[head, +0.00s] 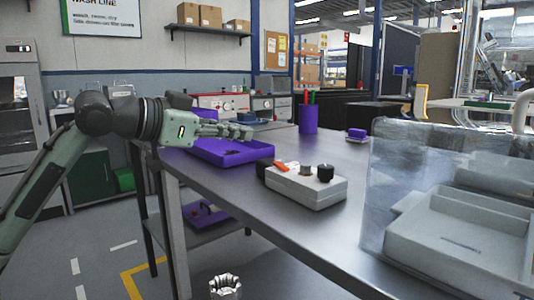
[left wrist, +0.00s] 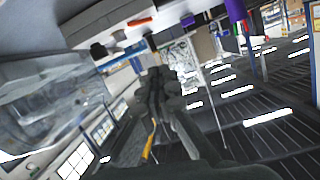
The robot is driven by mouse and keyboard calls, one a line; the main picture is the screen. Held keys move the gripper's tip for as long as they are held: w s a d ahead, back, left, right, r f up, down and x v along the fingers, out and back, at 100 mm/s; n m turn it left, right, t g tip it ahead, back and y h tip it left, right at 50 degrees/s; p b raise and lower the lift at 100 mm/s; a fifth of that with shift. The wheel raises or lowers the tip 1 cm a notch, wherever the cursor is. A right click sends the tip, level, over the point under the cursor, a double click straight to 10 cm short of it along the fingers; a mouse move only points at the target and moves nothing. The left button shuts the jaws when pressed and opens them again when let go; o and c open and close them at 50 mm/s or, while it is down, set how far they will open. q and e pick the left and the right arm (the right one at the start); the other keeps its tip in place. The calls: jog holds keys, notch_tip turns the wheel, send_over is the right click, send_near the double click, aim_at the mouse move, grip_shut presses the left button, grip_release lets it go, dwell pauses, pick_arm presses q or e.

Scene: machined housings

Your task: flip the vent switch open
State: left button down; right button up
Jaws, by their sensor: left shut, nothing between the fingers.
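A pale grey control box (head: 305,190) stands on the steel table. On its top are an orange-red switch lever (head: 287,168), a short grey knob (head: 305,171) and a black knob (head: 325,173). I cannot tell whether the lever stands open or closed. My left gripper (head: 246,131) is shut and empty. In the head view it points right, above the purple tray and apart from the box. In the tilted left wrist view, the box (left wrist: 122,36) and its orange part (left wrist: 140,21) show beyond the dark gripper fingers (left wrist: 153,78). My right gripper is not in view.
A purple tray (head: 212,156) lies on the table left of the box. A large translucent bin (head: 400,160) fills the right side. A purple pen cup (head: 308,119) and a small purple item (head: 356,135) stand behind. The table's front edge is clear.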

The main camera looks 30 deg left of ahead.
pick_arm(q)
jog(key=p, duration=0.2)
send_over(281, 167)
jog(key=s+a, duration=0.1)
jog(key=a, duration=0.1)
jog(key=f, duration=0.2)
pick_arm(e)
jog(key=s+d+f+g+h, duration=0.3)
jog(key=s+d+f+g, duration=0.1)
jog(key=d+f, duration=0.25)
pick_arm(q)
jog(key=f, duration=0.1)
jog(key=f+b, duration=0.1)
jog(key=f, duration=0.1)
jog(key=shift+a+f, duration=0.15)
jog(key=shift+a, duration=0.2)
jog(key=shift+a+f, duration=0.1)
jog(key=shift+f, duration=0.15)
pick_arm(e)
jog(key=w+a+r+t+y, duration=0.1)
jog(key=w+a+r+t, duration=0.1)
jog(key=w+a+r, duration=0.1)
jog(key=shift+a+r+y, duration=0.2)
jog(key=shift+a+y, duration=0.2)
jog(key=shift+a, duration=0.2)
